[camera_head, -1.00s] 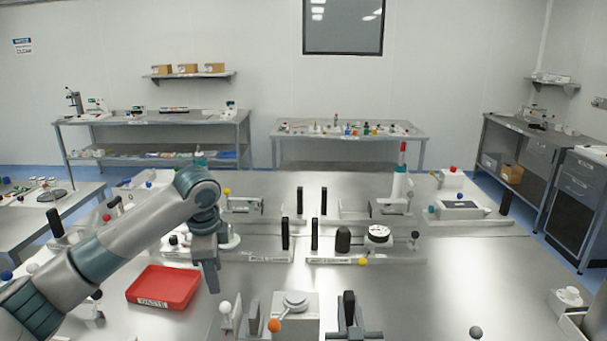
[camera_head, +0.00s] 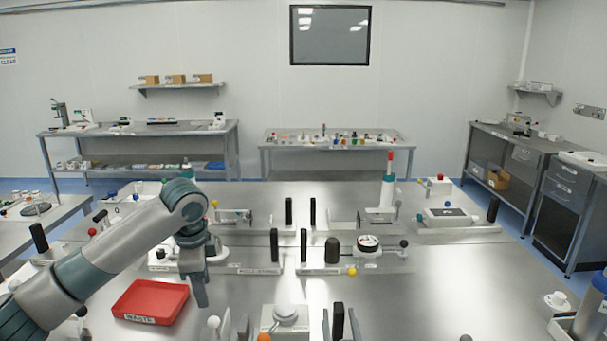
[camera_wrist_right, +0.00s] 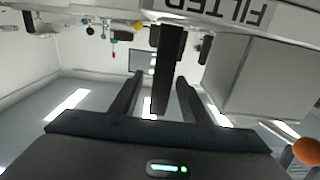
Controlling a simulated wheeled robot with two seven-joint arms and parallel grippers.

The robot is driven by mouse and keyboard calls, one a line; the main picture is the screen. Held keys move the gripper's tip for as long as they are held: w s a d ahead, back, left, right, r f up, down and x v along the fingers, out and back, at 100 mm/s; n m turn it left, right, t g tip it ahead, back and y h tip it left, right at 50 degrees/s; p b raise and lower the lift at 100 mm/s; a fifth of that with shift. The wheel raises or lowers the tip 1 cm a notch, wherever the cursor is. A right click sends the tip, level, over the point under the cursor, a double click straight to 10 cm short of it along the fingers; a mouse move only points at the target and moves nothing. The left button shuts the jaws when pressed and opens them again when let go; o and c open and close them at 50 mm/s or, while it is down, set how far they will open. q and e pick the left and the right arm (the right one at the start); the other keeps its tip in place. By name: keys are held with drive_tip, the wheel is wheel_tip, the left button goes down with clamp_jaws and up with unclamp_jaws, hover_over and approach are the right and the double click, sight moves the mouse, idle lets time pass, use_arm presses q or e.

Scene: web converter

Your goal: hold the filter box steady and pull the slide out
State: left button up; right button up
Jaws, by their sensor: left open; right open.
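The filter box (camera_head: 285,323) is a pale grey block with a round cap, cut off by the bottom edge in the head view. My left gripper (camera_head: 200,290) is open and empty, pointing down, left of the box.
A red waste tray (camera_head: 151,302) lies left of my left gripper. A white ball knob (camera_head: 214,322) stands between that gripper and the box. An orange knob (camera_head: 264,338) is at the box's front. Fixtures with black handles (camera_head: 304,245) stand behind. Bench right of the box is mostly clear.

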drive_tip(key=shift+s+d+f, duration=0.1)
drive_tip(key=shift+s+d, duration=0.05)
drive_tip(key=shift+s, duration=3.4)
